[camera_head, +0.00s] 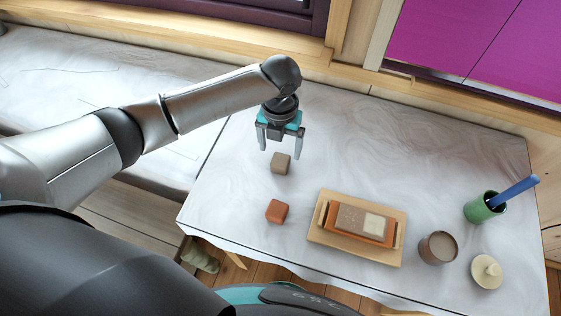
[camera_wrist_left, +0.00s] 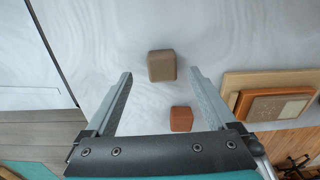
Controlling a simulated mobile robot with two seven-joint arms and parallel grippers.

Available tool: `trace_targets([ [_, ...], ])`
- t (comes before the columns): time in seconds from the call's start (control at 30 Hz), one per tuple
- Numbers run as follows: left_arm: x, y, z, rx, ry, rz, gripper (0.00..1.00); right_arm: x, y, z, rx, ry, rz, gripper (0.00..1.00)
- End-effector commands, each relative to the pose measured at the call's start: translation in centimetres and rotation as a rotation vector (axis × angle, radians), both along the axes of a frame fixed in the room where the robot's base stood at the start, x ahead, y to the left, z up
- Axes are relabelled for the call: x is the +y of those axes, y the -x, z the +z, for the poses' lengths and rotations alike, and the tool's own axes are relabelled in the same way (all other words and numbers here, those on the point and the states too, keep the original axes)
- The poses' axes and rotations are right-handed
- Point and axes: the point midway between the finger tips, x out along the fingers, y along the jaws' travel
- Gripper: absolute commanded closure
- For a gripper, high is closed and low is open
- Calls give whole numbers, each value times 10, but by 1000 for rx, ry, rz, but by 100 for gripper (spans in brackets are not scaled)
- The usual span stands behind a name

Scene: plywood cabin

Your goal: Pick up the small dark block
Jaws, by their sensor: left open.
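The small dark block is a greyish-brown cube (camera_head: 281,163) on the marbled white tabletop. It also shows in the left wrist view (camera_wrist_left: 162,65), between and just beyond the fingertips. My left gripper (camera_head: 280,151) is open and empty, pointing down close to the brown block on its far side. The fingers do not visibly touch the block. My right gripper is not in view.
An orange-red block (camera_head: 277,211) lies nearer the table's front edge. To the right are a wooden tray (camera_head: 314,235) holding a rust-coloured box (camera_head: 389,239), a brown cup (camera_head: 438,248), a cream lid (camera_head: 487,271) and a green holder (camera_head: 482,207) with a blue stick.

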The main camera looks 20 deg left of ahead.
Motion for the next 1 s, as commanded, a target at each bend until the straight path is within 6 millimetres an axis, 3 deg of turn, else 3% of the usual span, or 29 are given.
trace_targets([
  [0.17,-1,3,-13,3,0,0,10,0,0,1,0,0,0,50],
  [0.43,-3,6,-50,1,0,0,10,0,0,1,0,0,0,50],
  [0.73,-3,6,-55,-1,0,-1,10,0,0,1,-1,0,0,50],
  [1.0,-3,5,-54,-1,0,-1,39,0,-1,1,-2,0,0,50],
])
